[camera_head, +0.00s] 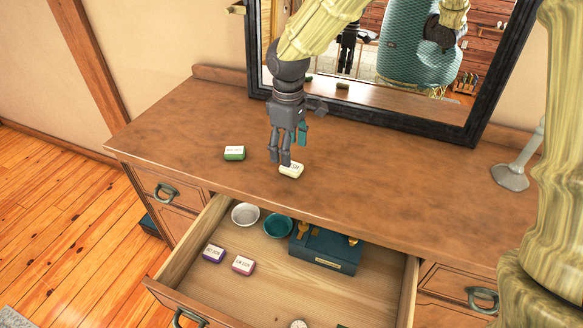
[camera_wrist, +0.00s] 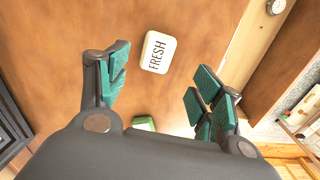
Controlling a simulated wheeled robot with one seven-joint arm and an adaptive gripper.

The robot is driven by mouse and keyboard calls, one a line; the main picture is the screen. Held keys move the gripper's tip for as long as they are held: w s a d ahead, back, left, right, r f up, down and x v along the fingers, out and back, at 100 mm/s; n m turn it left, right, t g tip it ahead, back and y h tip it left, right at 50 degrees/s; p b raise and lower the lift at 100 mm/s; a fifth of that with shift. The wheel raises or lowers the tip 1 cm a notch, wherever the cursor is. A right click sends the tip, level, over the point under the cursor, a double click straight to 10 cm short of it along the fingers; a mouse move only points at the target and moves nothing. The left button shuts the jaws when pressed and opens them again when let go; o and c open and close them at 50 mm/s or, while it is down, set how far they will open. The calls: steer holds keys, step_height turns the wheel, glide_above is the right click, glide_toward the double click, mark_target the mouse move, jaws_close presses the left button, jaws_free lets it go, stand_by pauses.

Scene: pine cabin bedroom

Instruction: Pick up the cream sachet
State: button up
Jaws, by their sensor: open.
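The cream sachet (camera_head: 291,170) lies flat on the dresser top near its front edge, behind the open drawer. My gripper (camera_head: 279,160) points down, close to the sachet's left side in the head view. In the wrist view my gripper (camera_wrist: 161,97) is open, its green-padded fingers spread with nothing between them. Whether a finger touches the sachet cannot be told.
A green sachet (camera_head: 234,153) lies to the left on the dresser top (camera_head: 400,185). The open drawer (camera_head: 270,290) holds a white bowl (camera_head: 245,215), a teal bowl (camera_head: 278,225), a purple sachet (camera_head: 213,254), a pink sachet (camera_head: 243,265) and a dark box (camera_head: 325,248). A mirror (camera_head: 490,115) stands behind.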

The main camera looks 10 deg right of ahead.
mark_target(291, 168)
steer(key=shift+d+f+p, duration=0.2)
steer(key=shift+f+p, duration=0.15)
steer(key=shift+f, duration=1.15)
steer(key=shift+d+f+p, duration=0.15)
steer(key=shift+f+p, duration=0.2)
steer(key=shift+f, duration=1.1)
steer(key=c, duration=1)
steer(key=shift+r, duration=0.1)
